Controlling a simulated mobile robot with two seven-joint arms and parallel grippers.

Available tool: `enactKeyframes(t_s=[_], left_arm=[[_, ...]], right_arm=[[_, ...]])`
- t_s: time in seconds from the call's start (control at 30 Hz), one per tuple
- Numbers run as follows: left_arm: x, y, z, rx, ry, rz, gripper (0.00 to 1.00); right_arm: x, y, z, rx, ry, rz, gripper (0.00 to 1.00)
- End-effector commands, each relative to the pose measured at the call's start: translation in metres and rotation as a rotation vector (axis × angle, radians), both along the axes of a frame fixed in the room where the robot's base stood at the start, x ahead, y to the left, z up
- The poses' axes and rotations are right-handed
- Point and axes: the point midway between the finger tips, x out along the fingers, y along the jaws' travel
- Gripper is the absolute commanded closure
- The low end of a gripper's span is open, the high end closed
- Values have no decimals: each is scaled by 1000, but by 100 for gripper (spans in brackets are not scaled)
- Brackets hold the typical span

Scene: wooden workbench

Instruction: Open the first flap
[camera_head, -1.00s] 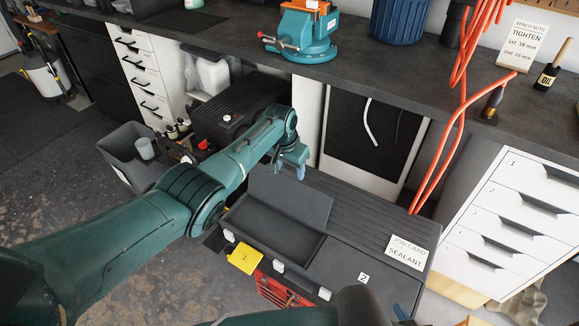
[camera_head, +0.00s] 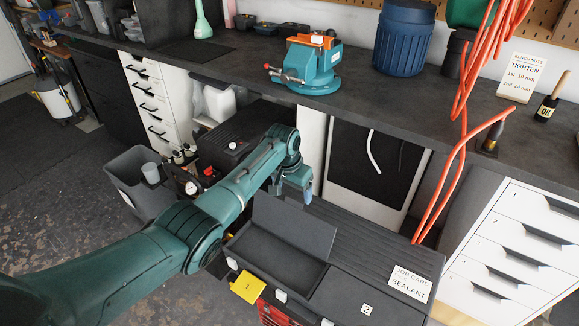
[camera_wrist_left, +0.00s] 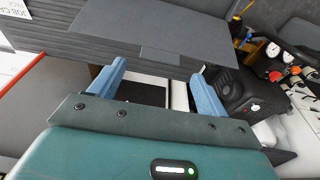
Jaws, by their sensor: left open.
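The dark grey toolbox (camera_head: 372,262) stands below the bench. Its first flap (camera_head: 292,228) is raised and leans back, with an open compartment (camera_head: 278,255) in front. A yellow tag marked 1 (camera_head: 248,287) hangs at its front. The second flap (camera_head: 345,298), marked 2, lies shut. My left gripper (camera_head: 307,196), with blue fingers, is just behind the raised flap's upper edge. In the left wrist view the gripper (camera_wrist_left: 158,70) is open and empty, with the grey flap (camera_wrist_left: 150,32) beyond its fingertips. I cannot tell whether they touch. My right gripper is out of view.
A job card (camera_head: 410,284) lies on the toolbox's right side. A white drawer cabinet (camera_head: 515,245) stands at the right. An orange hose (camera_head: 445,190) hangs down near the toolbox. A black case (camera_head: 240,135) and a grey bin (camera_head: 138,180) stand behind my left arm.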

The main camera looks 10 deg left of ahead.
Motion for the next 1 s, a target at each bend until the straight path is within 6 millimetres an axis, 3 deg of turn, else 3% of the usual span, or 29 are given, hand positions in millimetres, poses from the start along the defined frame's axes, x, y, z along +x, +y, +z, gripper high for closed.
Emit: enactKeyframes(t_s=[0.2, 0.4, 0.6, 1.0], left_arm=[[-8, 3, 46, 0, -5, 0, 24], [-14, 5, 78, -2, -5, 0, 24], [-18, 6, 92, -1, -3, 1, 24], [-18, 6, 93, -1, -3, 0, 24]], right_arm=[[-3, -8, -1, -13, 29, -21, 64], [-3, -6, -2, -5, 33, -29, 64], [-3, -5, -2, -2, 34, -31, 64], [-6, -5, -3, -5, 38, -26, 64]])
